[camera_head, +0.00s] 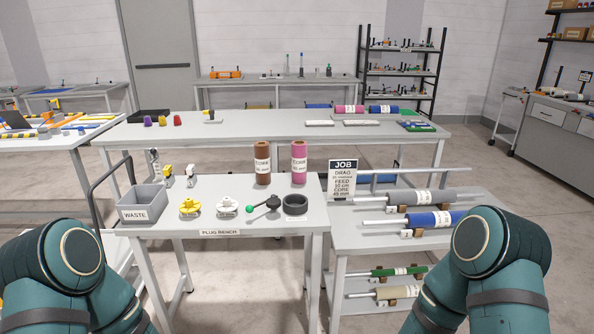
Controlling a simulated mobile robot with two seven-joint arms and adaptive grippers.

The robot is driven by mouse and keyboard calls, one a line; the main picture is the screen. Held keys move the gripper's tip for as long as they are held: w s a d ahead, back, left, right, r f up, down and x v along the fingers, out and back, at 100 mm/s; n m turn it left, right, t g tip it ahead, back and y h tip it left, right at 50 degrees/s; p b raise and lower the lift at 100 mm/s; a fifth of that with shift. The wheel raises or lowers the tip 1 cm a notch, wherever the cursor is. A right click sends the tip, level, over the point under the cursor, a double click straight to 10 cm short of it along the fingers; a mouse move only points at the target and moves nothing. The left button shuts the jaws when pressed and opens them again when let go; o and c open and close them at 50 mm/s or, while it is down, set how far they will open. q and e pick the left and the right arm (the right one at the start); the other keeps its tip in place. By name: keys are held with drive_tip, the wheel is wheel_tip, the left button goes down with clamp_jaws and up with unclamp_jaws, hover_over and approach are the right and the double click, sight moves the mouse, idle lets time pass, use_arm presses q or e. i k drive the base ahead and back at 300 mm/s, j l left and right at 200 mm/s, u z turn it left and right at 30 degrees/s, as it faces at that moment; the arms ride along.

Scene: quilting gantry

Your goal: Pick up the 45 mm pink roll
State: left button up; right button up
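A pink roll (299,165) stands upright at the back right of the plug bench (240,220), with a white label whose size I cannot read surely. A brown roll (262,167) stands upright to its left, with a small gap between them. Another pink roll (349,109) lies on its side on the long table behind, left of a blue roll (384,109). My two arms show at the lower left and lower right edges, well short of the standing rolls. Neither gripper is in view.
On the bench are a grey waste bin (142,204), yellow (190,206) and white (228,204) fittings, a green-tipped black tool (266,204) and a black ring (295,204). A job card (342,179) stands right of the pink roll. A rack (420,205) holds grey and blue rolls.

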sight(299, 147)
drive_tip(key=i+j+z, duration=0.1)
drive_tip(key=z, duration=0.3)
drive_tip(key=i+j+z, duration=0.1)
drive_tip(key=z, duration=0.3)
drive_tip(key=i+j+z, duration=0.15)
drive_tip(key=j, duration=0.15)
drive_tip(key=i+j+z, duration=0.1)
drive_tip(key=j, duration=0.2)
drive_tip(key=i+j+z, duration=0.15)
drive_tip(key=j, duration=0.15)
